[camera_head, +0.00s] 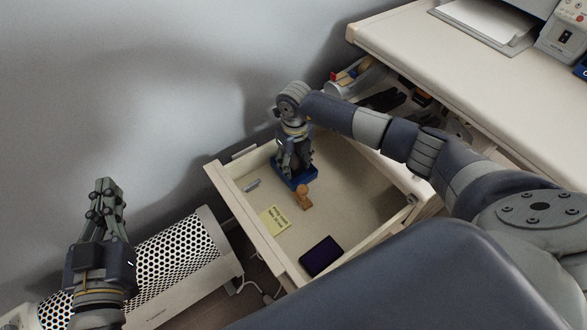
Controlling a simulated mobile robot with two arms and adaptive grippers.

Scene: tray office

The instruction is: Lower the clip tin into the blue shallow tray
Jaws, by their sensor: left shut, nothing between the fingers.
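The blue shallow tray (297,185) lies inside an open drawer, near its back left side. My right gripper (292,172) points down over the tray, with its fingers low at or inside the rim. I cannot make out the clip tin; the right gripper covers much of the tray. Whether the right fingers are open or shut on something is not clear. My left gripper (106,187) is shut and empty, pointing up at the far left, well apart from the drawer.
The open drawer (250,213) also holds a wooden stamp (303,197) close to the tray's front, a yellow note (274,221), a dark phone (321,256) and a small grey object (251,185). A perforated white unit (180,262) stands left. A desk (440,65) is at upper right.

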